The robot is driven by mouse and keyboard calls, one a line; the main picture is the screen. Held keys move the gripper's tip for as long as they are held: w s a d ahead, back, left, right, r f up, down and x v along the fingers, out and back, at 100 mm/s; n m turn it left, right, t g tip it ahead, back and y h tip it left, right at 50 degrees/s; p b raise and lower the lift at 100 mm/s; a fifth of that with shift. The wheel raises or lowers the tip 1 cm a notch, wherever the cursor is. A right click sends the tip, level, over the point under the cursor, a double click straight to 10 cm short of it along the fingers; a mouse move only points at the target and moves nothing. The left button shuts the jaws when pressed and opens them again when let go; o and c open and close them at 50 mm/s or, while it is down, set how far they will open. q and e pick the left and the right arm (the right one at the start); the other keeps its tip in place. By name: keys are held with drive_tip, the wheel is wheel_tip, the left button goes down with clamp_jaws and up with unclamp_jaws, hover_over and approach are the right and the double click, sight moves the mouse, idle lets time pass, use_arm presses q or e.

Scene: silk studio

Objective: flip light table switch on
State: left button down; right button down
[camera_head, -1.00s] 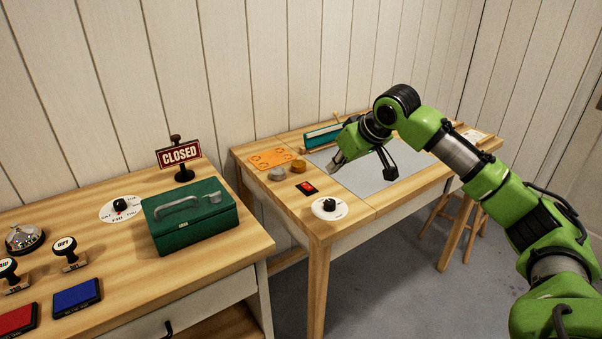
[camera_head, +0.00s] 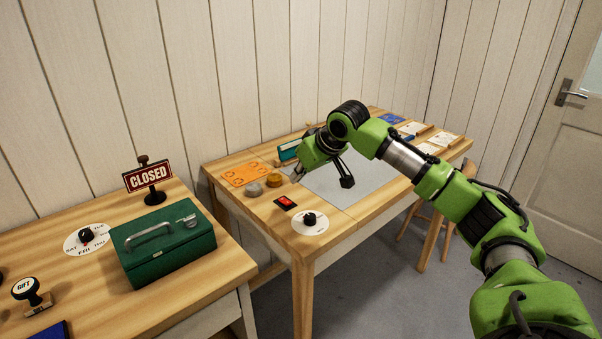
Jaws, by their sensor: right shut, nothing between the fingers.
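The light table switch, a red rocker in a black plate (camera_head: 285,202), lies on the wooden table near its front left edge. The light table panel (camera_head: 365,181) is a flat grey sheet set in the tabletop to its right. My right gripper (camera_head: 297,177) hangs above the table, behind the switch and apart from it. It is shut and empty, with its fingertips pointing down and left. My left gripper is outside the view.
A dial (camera_head: 310,222) sits just right of the switch. Two small round pieces (camera_head: 273,180) and an orange sheet (camera_head: 248,174) lie behind it. A green cash box (camera_head: 163,243) and a CLOSED sign (camera_head: 148,177) stand on the left desk. A gap separates the desks.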

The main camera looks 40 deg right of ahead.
hover_over(289, 202)
drive_tip(key=f, duration=0.4)
drive_tip(key=shift+s+a+f, duration=0.1)
drive_tip(key=shift+s+f, duration=0.2)
drive_tip(key=shift+f, duration=0.05)
drive_tip(key=shift+s+f, duration=0.25)
drive_tip(key=shift+f, duration=0.9)
drive_tip(key=shift+s+f+p, duration=0.1)
drive_tip(key=shift+f+p, duration=0.2)
drive_tip(key=shift+f, duration=0.05)
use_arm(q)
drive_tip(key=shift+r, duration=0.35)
use_arm(e)
drive_tip(key=shift+f, duration=0.35)
drive_tip(key=shift+s+f+t+b, duration=0.2)
drive_tip(key=shift+f+t+b, duration=0.15)
drive_tip(key=shift+f, duration=0.2)
drive_tip(key=shift+r, duration=0.2)
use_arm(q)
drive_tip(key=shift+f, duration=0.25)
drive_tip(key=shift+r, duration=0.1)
use_arm(e)
drive_tip(key=shift+w, duration=0.1)
